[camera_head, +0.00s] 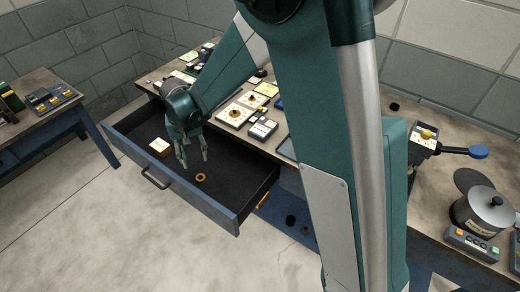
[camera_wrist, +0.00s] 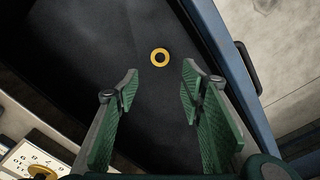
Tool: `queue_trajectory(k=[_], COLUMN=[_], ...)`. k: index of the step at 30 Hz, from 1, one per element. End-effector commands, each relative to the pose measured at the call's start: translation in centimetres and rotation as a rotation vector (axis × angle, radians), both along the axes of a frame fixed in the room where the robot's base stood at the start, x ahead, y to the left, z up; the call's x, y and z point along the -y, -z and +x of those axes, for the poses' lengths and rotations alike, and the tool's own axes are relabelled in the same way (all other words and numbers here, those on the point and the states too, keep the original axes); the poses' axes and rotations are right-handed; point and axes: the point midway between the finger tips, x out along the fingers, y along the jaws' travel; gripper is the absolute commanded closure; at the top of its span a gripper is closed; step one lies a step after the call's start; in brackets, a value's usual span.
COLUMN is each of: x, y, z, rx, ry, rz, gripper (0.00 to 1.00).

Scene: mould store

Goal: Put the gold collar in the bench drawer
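The gold collar (camera_head: 201,177) is a small ring lying flat on the dark floor of the open bench drawer (camera_head: 215,208). It also shows in the wrist view (camera_wrist: 160,57), ahead of my fingertips and roughly midway between them, with the drawer floor visible through its hole. My gripper (camera_head: 194,164) is over the drawer with its fingers apart and nothing between them. Its two green fingers also show in the wrist view (camera_wrist: 160,80). The collar and the fingers appear apart.
A small box with a pale top (camera_head: 159,147) stands in the drawer. The drawer handle (camera_head: 155,178) is on its front. The bench top above carries several dials, boxes and cards. A pot (camera_head: 484,210) stands at the right. Another table (camera_head: 35,101) is at the left, with bare floor between.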

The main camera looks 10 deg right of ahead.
Motion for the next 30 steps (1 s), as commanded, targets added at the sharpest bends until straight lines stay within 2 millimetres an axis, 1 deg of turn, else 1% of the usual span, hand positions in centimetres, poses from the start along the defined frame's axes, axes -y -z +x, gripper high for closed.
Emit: queue_trajectory(k=[5, 8, 11, 19, 30], x=[0.3, 0.9, 1.9, 5.8, 11.7], y=[-0.4, -1.0, -2.1, -6.2, -11.7], z=[0.0, -0.1, -0.3, -1.1, -3.2], rx=[0.004, 0.010, 0.021, 0.072, 0.153], ry=[0.001, 0.002, 0.005, 0.016, 0.032], rz=[0.002, 0.005, 0.010, 0.033, 0.060], gripper=[0.61, 0.61, 0.61, 0.61, 0.61])
